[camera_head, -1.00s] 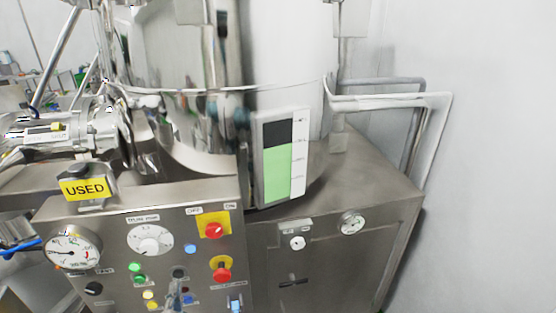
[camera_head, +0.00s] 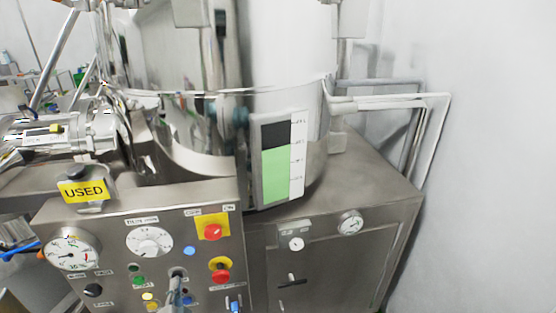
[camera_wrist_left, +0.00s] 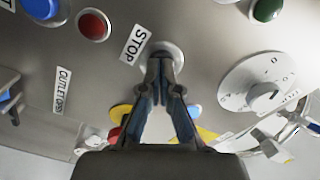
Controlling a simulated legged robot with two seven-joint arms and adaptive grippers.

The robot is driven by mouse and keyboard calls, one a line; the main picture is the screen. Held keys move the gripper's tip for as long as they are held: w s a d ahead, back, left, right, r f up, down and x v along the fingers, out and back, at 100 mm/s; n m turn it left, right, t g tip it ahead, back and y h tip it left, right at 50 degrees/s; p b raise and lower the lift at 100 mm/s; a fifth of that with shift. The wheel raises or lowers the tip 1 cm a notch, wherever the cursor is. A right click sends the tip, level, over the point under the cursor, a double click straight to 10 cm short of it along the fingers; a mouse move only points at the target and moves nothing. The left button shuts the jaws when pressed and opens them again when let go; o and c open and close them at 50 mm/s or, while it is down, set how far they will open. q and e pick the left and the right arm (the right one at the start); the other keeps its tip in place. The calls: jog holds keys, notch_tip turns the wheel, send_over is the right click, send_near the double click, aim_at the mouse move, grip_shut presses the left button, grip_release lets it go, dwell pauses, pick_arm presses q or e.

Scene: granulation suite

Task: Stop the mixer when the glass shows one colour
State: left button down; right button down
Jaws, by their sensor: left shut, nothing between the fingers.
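The mixer is a large steel vessel (camera_head: 185,130) with a sight glass (camera_head: 276,178) on its front. The glass shows one even light green fill with a dark band above it. A scale runs down its right side. My left gripper (camera_head: 177,275) is at the control panel (camera_head: 120,215), shut and empty. In the left wrist view its closed fingertips (camera_wrist_left: 160,55) are over a round button with a metal ring (camera_wrist_left: 178,52), beside the STOP label (camera_wrist_left: 133,44). The button's face is mostly hidden; I cannot tell whether it is pressed. My right gripper is not in view.
A red knob (camera_head: 213,232) and a red button (camera_head: 221,273) on yellow plates sit close by. A timer dial (camera_head: 149,242), pressure gauge (camera_head: 72,250) and green button (camera_head: 138,281) are to the left.

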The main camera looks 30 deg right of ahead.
pick_arm(q)
jog(key=p+v, duration=0.2)
jog(key=v, duration=0.4)
jog(key=shift+s, duration=0.2)
dwell(1.1)
